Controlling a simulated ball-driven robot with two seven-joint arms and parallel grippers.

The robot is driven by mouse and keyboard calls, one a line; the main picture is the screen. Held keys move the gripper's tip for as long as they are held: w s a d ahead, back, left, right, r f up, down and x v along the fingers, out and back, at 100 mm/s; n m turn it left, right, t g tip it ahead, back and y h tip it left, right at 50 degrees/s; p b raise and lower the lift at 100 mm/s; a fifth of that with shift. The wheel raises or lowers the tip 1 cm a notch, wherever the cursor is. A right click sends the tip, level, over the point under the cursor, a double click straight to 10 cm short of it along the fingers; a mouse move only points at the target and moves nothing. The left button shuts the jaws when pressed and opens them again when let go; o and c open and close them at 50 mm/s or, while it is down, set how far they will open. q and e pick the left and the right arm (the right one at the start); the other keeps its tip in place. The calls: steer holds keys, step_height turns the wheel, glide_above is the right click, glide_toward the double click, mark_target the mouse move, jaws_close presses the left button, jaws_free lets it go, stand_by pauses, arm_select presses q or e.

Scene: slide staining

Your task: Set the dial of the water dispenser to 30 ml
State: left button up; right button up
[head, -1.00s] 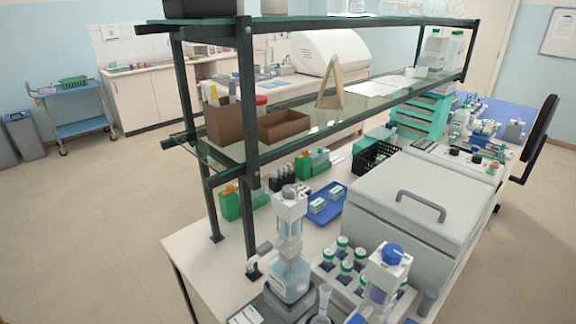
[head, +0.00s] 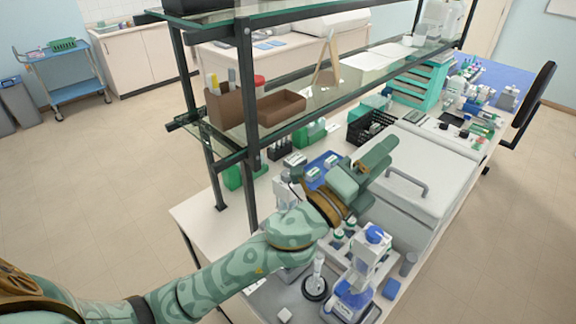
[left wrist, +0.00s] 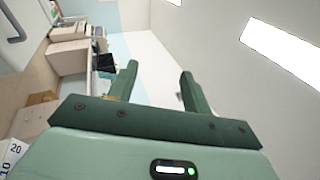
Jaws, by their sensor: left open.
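My left gripper (head: 376,162) is open and empty in the head view, above the bench near the grey lidded box. Its two parted fingers also show in the left wrist view (left wrist: 158,75). A white dispenser head (head: 287,192) shows just behind my left forearm, which hides most of that dispenser. A second dispenser with a blue cap (head: 375,234) stands in front of my arm. A white scale with the figures 20 and 10 (left wrist: 14,155) is at the lower left edge of the left wrist view, beside the gripper body. The dial's setting cannot be read.
The shelf rack (head: 252,130) with glass boards stands left of my gripper. The grey lidded box (head: 425,175) is right of it. Green-capped bottles are partly hidden under my arm. A blue tray (head: 316,170) and a black basket (head: 370,127) lie behind.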

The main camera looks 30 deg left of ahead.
arm_select(q)
steer(key=s+d+r+m+g+h, duration=0.2)
steer(key=d+m+g+h, duration=0.4)
steer(key=m, duration=0.4)
steer(key=s+d+r+m+g+h, duration=0.2)
steer(key=d+m+g+h, duration=0.25)
steer(key=m+g, duration=0.45)
steer(key=m+g+y, duration=0.5)
steer(key=m+y, duration=0.7)
steer(key=y, duration=0.9)
glide_above(288, 173)
step_height(288, 173, down, 15)
steer(key=shift+f+p, duration=0.1)
steer(key=shift+p, duration=0.55)
steer(key=shift+c, duration=0.3)
